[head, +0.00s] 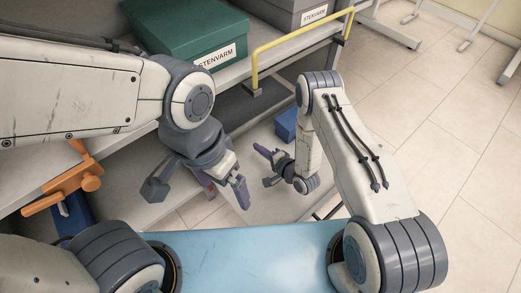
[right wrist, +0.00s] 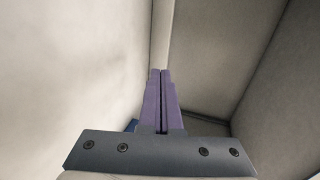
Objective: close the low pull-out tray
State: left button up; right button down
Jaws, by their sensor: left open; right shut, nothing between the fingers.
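The low pull-out tray (head: 286,207) is a pale grey surface below the shelf in the head view, and it stands out toward me. My arms hide much of it, so its full outline is unclear. My right gripper (head: 260,150) is low over the tray. In the right wrist view its purple fingers (right wrist: 160,74) are together with nothing between them, and pale walls surround them; contact with a wall cannot be told. My left gripper (head: 200,190) is open and empty, to the left of the right gripper, with its fingers spread wide.
A blue object (head: 287,122) lies beyond my right gripper. A green box (head: 184,40) and a grey box (head: 291,12) stand on the shelf above, beside a yellow rail (head: 303,36). An orange handle-like part (head: 66,184) is at left. Tiled floor (head: 446,135) at right is open.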

aim_at(238, 132)
jog(key=b+x, duration=0.2)
jog(key=x, duration=0.2)
jog(key=b+x, duration=0.3)
jog(key=x, duration=0.2)
jog(key=shift+w+a+r, duration=0.15)
jog(key=shift+w, duration=0.1)
jog(key=shift+w+a+r+b, duration=0.15)
jog(key=shift+w+a+b, duration=0.1)
jog(key=shift+w+b, duration=0.1)
